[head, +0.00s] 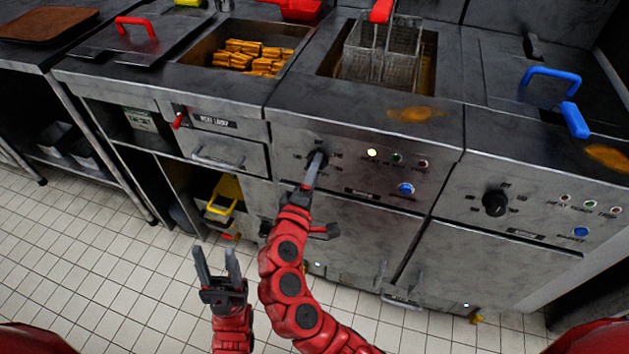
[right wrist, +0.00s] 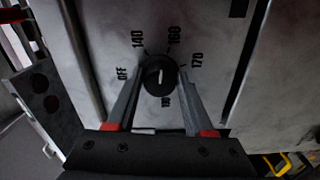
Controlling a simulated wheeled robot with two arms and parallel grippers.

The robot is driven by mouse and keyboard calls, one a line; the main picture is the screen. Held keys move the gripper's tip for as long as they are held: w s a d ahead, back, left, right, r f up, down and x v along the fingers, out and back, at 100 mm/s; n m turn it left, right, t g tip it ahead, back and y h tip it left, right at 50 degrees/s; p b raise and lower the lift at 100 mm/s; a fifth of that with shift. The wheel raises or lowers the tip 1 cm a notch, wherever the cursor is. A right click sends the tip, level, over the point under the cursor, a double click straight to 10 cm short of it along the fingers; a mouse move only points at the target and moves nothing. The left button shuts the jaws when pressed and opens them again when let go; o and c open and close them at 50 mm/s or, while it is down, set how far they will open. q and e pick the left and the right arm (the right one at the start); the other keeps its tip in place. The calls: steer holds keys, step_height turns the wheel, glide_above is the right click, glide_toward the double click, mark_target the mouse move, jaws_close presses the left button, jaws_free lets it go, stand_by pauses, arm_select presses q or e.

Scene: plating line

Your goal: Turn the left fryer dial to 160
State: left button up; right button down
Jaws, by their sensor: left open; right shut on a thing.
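The left fryer dial (right wrist: 161,76) is a round black knob on a steel panel, with OFF, 140, 160, 170 and a lower number printed around it. Its white mark stands nearly upright in the right wrist view; I cannot tell exactly which number it points to. My right gripper (right wrist: 155,90) has a finger on each side of the knob and is shut on it. In the head view the right gripper (head: 316,168) reaches the panel and mostly hides the dial. My left gripper (head: 216,265) is open and empty, over the floor in front of the cabinets.
The right fryer's dial (head: 495,203) is free. Indicator lights (head: 372,153) and a blue button (head: 405,189) sit right of the held dial. A fryer basket (head: 382,52) stands above. A small red lever (head: 179,120) sticks out at the left. The tiled floor (head: 90,250) is clear.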

steer(key=shift+d+m+b, duration=0.1)
steer(key=shift+m+b, duration=1.3)
steer(key=shift+b, duration=0.15)
steer(key=shift+r, duration=0.1)
steer(key=shift+c, duration=1.7)
jaws_free()
steer(key=shift+o, duration=0.3)
steer(key=shift+w, duration=0.15)
steer(key=shift+f, duration=0.2)
